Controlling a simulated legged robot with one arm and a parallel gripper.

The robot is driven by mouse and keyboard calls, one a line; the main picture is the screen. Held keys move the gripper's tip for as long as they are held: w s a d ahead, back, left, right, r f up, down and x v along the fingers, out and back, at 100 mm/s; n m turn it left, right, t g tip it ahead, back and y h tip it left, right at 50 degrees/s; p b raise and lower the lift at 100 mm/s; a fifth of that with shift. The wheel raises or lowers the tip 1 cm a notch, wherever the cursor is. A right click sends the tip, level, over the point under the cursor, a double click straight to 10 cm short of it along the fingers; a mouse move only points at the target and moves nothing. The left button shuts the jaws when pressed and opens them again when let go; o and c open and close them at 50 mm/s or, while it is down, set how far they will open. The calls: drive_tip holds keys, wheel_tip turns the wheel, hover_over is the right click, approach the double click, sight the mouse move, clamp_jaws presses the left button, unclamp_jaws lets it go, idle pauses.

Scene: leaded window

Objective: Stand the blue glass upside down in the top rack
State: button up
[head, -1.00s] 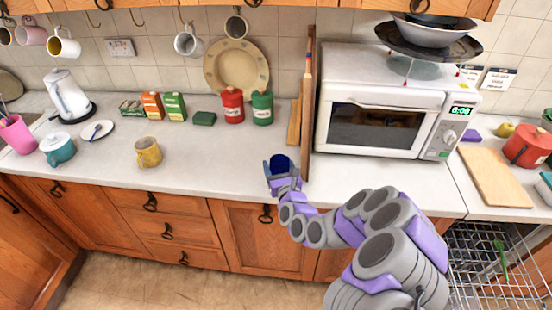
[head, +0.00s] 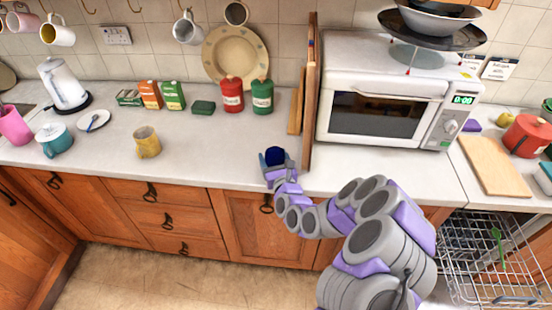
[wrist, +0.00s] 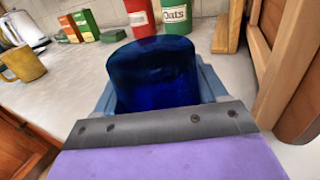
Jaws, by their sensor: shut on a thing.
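The blue glass (head: 274,156) is at my gripper (head: 277,170), over the front part of the worktop left of the microwave. In the wrist view the dark blue glass (wrist: 153,75) fills the space between the blue-grey jaws (wrist: 155,92), which are shut on it. Its lower part is hidden behind the gripper's edge. I cannot tell whether it touches the worktop. The wire dish rack (head: 488,270) is at the lower right of the head view, below worktop level, with a green utensil (head: 498,248) in it.
The microwave (head: 385,95) and an upright wooden board (head: 309,95) stand right of my gripper. A yellow mug (head: 147,142), red tin (head: 231,95) and green Oats tin (head: 262,97) stand to the left. A chopping board (head: 494,168) lies at the right.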

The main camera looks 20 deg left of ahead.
drive_tip(key=shift+a+f, duration=0.15)
drive_tip(key=shift+a, duration=0.15)
drive_tip(key=o, duration=0.9)
drive_tip(key=shift+a, duration=0.1)
drive_tip(key=o, duration=0.5)
drive_tip(key=shift+d+r, duration=0.2)
drive_tip(key=shift+d, duration=0.7)
drive_tip(key=shift+s+a+f, duration=0.2)
drive_tip(key=shift+s+a, duration=0.05)
drive_tip(key=shift+a, duration=0.1)
drive_tip(key=shift+s+d+f, duration=0.1)
drive_tip(key=shift+s, duration=0.25)
drive_tip(key=shift+w+d+r+p+v, duration=0.1)
drive_tip(key=shift+d+p+v, duration=0.05)
drive_tip(key=shift+p+v, duration=2.2)
drive_tip(key=shift+w+d+r+p+v, duration=0.15)
drive_tip(key=shift+p+v, duration=1.4)
drive_tip(key=shift+v, duration=1.6)
drive_tip(key=shift+w+d+p+v, duration=0.1)
drive_tip(key=shift+d+p+v, duration=0.05)
drive_tip(key=shift+p+v, duration=2.2)
drive_tip(key=shift+s+d+b, duration=0.25)
drive_tip(key=shift+s+b, duration=0.1)
drive_tip(key=shift+b, duration=0.1)
